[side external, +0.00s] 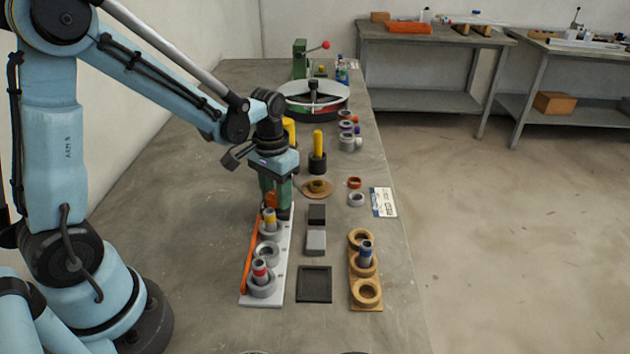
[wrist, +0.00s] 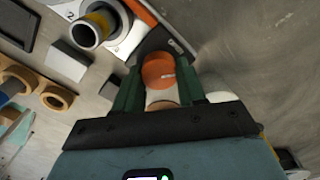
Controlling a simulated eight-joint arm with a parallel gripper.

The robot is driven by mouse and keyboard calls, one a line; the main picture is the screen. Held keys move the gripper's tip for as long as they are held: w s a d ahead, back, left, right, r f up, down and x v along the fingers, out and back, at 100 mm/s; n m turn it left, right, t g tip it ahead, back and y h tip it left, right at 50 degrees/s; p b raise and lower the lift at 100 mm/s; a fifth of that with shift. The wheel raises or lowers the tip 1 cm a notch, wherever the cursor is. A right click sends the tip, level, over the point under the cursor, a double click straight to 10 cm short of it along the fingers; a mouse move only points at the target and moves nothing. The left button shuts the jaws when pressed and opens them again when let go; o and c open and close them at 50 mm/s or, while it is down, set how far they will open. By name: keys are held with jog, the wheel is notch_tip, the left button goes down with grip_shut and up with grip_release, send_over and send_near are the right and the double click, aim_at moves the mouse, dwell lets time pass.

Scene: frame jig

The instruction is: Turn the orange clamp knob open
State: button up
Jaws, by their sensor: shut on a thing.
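The orange clamp knob (wrist: 158,72) sits between the two green fingers of my gripper (wrist: 160,88) in the wrist view. The jaws are shut on it. In the side view my gripper (side external: 277,203) points down at the far end of the white jig plate (side external: 277,288), and the orange knob (side external: 271,200) shows partly beside the fingers. A long orange bar (side external: 253,252) runs along the plate's left edge. The knob's lower part and its turn angle are hard to make out.
The jig plate holds grey rings, one with a yellow-topped peg (side external: 269,216) close to my gripper and one with a red-banded peg (side external: 260,269). Dark and grey blocks (side external: 316,242), a black tray (side external: 314,284) and a tan ring holder (side external: 366,307) stand to the right.

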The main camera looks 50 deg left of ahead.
aim_at(274, 194)
jog(key=n, duration=0.3)
jog(key=shift+n, duration=0.4)
jog(key=shift+a+n, duration=0.1)
jog(key=shift+n, duration=1.7)
jog(key=o, duration=1.1)
jog(key=shift+c, duration=0.2)
notch_tip(274, 194, up, 12)
jog(key=shift+r, duration=0.1)
jog(key=shift+s, duration=0.1)
